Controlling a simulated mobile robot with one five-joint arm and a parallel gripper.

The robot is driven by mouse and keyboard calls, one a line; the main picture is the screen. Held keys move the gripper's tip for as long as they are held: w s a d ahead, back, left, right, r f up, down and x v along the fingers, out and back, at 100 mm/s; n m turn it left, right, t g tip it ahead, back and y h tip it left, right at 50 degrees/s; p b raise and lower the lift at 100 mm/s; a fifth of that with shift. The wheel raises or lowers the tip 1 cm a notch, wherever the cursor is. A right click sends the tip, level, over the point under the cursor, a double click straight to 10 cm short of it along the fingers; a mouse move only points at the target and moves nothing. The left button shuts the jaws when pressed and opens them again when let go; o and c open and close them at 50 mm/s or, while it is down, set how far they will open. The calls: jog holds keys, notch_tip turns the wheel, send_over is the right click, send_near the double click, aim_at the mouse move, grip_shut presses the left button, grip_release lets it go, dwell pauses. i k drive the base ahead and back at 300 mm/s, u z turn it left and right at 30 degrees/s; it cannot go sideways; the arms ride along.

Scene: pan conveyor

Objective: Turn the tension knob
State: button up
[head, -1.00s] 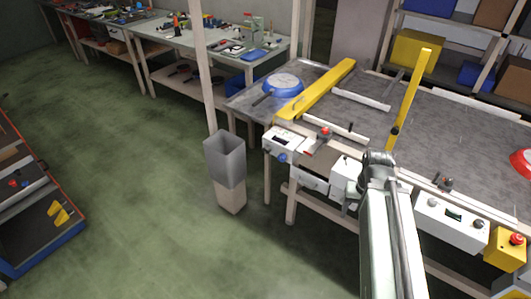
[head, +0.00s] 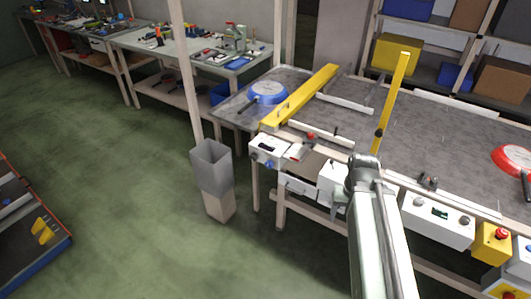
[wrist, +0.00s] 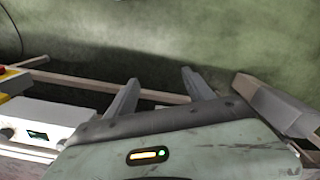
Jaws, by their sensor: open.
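My gripper (wrist: 160,80) is open and empty in the wrist view, its two fingers apart above the floor and a wooden rail. In the head view my arm hides or blurs into it. The frames do not label the tension knob. A blue knob (head: 270,164) sits on a white box (head: 267,150) at the conveyor's left front. A white control box (head: 436,219) with a green display and a dark round knob (head: 464,221) is right of my arm. That display box also shows at the left in the wrist view (wrist: 45,118). My gripper touches no knob.
The grey conveyor top (head: 440,130) carries a blue pan (head: 268,93), a red pan (head: 513,158) and yellow bars (head: 300,97). A yellow box with a red button (head: 492,243) is at the right.

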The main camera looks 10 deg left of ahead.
aim_at(253, 157)
jog(key=u, duration=2.15)
jog(key=i, duration=0.75)
jog(key=u, duration=0.55)
